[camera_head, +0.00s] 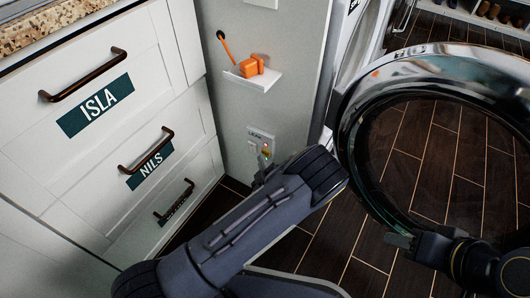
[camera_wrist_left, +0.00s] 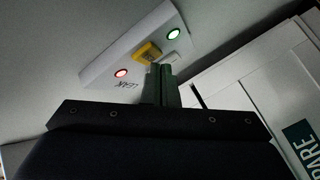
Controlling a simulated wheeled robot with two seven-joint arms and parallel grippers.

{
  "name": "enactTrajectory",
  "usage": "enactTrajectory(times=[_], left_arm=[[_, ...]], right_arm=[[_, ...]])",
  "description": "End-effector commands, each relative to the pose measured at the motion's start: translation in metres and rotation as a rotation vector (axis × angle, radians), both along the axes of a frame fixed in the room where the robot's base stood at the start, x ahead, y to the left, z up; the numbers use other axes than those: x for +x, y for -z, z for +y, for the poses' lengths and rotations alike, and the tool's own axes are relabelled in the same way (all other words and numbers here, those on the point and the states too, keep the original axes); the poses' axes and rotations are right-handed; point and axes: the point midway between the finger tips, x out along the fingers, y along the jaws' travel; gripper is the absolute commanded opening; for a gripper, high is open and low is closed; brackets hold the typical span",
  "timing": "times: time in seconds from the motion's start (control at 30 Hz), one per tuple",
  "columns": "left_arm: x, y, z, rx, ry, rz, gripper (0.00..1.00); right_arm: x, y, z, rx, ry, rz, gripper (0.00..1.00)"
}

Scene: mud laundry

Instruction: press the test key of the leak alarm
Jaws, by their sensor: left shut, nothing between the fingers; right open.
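The leak alarm (camera_head: 256,138) is a white plate labelled LEAK on the grey wall panel. In the left wrist view the plate (camera_wrist_left: 103,70) carries a yellow key (camera_wrist_left: 148,51), a white key (camera_wrist_left: 171,58), a glowing red lamp (camera_wrist_left: 121,73) and a glowing green lamp (camera_wrist_left: 173,34). Which key is the test key I cannot read. My left gripper (camera_wrist_left: 163,68) is shut and empty, its tips at the plate beside the two keys; contact cannot be told. In the head view the left gripper (camera_head: 264,165) partly covers the plate. My right gripper (camera_head: 401,239) is open at the lower right.
A round glass door (camera_head: 350,100) stands open at the right, close to my right gripper. White drawers (camera_head: 60,170) labelled ISLA and NILS line the left. A small shelf (camera_head: 247,80) with an orange object (camera_head: 252,66) is above the alarm. Dark floor lies below.

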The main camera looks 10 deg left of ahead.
Motion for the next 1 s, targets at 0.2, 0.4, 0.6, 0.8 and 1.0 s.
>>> enactTrajectory(times=[0.2,0.4,0.6,0.8,1.0], left_arm=[[-0.007,0.000,0.003,0.001,-0.001,0.000,0.00],[-0.007,0.000,0.003,0.001,0.000,0.000,0.00],[-0.019,-0.001,0.007,0.003,0.000,0.003,0.00],[-0.038,-0.001,0.013,0.003,0.001,0.002,0.00],[-0.052,0.000,0.019,0.001,0.000,0.002,0.00]], right_arm=[[0.000,-0.003,0.000,0.000,0.000,0.000,0.41],[0.000,-0.003,0.000,0.000,0.000,0.000,0.41],[0.000,-0.009,0.000,0.000,0.000,0.000,0.41],[0.000,-0.016,0.000,0.000,0.000,0.000,0.41],[0.000,-0.019,0.000,0.000,0.000,0.000,0.41]])
